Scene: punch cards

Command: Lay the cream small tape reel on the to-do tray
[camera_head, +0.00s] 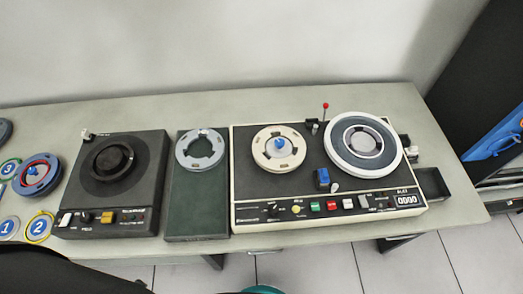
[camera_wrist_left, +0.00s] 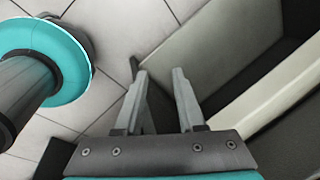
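The cream small tape reel (camera_head: 268,158) lies flat on the left spindle of the cream-edged tape machine (camera_head: 300,190), around a blue hub cap (camera_head: 280,143). A dark green flat tray (camera_head: 197,212) lies left of that machine, with a grey reel (camera_head: 183,153) at its far end. No label on it is readable, so I cannot tell whether it is the to-do tray. My left gripper (camera_wrist_left: 159,74) shows in the left wrist view, fingers apart and empty, over the floor beside furniture. In the head view neither gripper is visible.
A large white-and-grey reel (camera_head: 338,158) sits on the machine's right spindle. A dark deck (camera_head: 75,200) stands at the left, beside a red-and-blue reel (camera_head: 53,178) and numbered discs. A small dark open box (camera_head: 433,184) is at the right. The table's back strip is clear.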

